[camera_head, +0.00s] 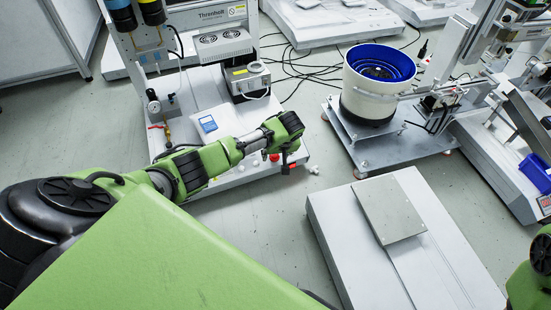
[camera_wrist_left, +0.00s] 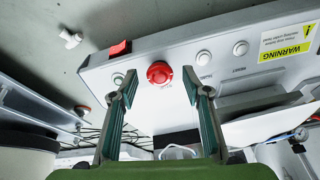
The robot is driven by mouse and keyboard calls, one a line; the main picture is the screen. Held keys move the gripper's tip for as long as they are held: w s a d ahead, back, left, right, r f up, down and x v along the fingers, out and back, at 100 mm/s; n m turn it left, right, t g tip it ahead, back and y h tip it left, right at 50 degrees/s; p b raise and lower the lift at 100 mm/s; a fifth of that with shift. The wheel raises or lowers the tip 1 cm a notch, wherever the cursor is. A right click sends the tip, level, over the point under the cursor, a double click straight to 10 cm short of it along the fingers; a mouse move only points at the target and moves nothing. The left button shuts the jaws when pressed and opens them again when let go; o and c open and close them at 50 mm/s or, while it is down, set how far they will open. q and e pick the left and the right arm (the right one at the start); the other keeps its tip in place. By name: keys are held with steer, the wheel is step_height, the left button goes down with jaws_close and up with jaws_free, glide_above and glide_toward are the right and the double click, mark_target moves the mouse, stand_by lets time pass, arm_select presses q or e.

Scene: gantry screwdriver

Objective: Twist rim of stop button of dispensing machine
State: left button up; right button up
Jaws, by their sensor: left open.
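The stop button (camera_wrist_left: 160,74) is a red round knob on the light grey front panel of the dispensing machine (camera_wrist_left: 220,70). In the left wrist view it sits between and just beyond the two fingertips of my left gripper (camera_wrist_left: 160,84). The gripper is open, with a finger on each side of the button, and I cannot tell whether either touches it. In the head view the dispensing machine (camera_head: 190,100) stands at the upper left, and my left gripper (camera_head: 286,168) is at its front right corner. A small red part shows beside the gripper there. My right gripper is not in view.
A red rocker switch (camera_wrist_left: 119,49), several white buttons and a yellow warning label (camera_wrist_left: 286,45) are on the same panel. A blue-lined bowl feeder (camera_head: 372,88) stands to the right. A low white platform (camera_head: 350,250) is in front. Grey floor lies between them.

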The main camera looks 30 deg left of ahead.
arm_select(q)
steer(key=shift+a+f, duration=0.1)
steer(key=shift+f, duration=0.15)
steer(key=c, duration=1.1)
